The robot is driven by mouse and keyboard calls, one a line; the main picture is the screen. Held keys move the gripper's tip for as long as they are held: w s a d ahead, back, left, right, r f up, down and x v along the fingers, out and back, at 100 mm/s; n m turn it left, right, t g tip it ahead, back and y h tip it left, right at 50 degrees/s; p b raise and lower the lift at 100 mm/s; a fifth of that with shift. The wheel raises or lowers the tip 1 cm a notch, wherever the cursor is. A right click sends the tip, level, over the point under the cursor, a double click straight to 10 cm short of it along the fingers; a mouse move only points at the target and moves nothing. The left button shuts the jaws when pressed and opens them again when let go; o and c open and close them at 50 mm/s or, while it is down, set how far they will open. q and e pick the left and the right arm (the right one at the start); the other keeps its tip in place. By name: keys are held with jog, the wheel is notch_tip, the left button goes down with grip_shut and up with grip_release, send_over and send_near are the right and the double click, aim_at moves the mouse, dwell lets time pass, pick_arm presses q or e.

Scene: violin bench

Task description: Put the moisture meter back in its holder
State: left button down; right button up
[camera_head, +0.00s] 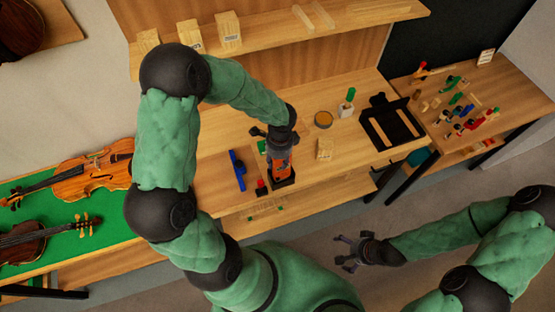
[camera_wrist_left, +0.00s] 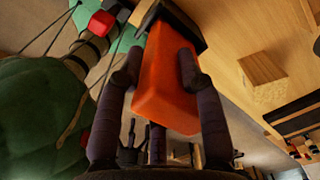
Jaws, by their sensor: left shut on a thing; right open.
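The orange moisture meter (camera_head: 279,168) stands roughly upright near the front edge of the bench. My left gripper (camera_head: 272,139) is shut on its upper part. My right gripper (camera_head: 350,254) is open and empty, off the bench over the floor.
A small red-topped object (camera_head: 262,187) and a blue tool (camera_head: 237,170) lie left of the holder. A wooden block (camera_head: 324,149), an amber dish (camera_head: 323,119) and a black tray (camera_head: 378,128) are to the right. Violins (camera_head: 88,180) lie on green cloth at the left.

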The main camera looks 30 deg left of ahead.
pick_arm(q)
jog(key=shift+f+b, duration=0.45)
jog(key=shift+f, duration=0.1)
jog(key=c, duration=0.7)
grip_release()
jog(key=r, duration=1.2)
jog(key=shift+w+d, duration=0.2)
jog(key=shift+w, duration=0.05)
jog(key=shift+f, duration=0.1)
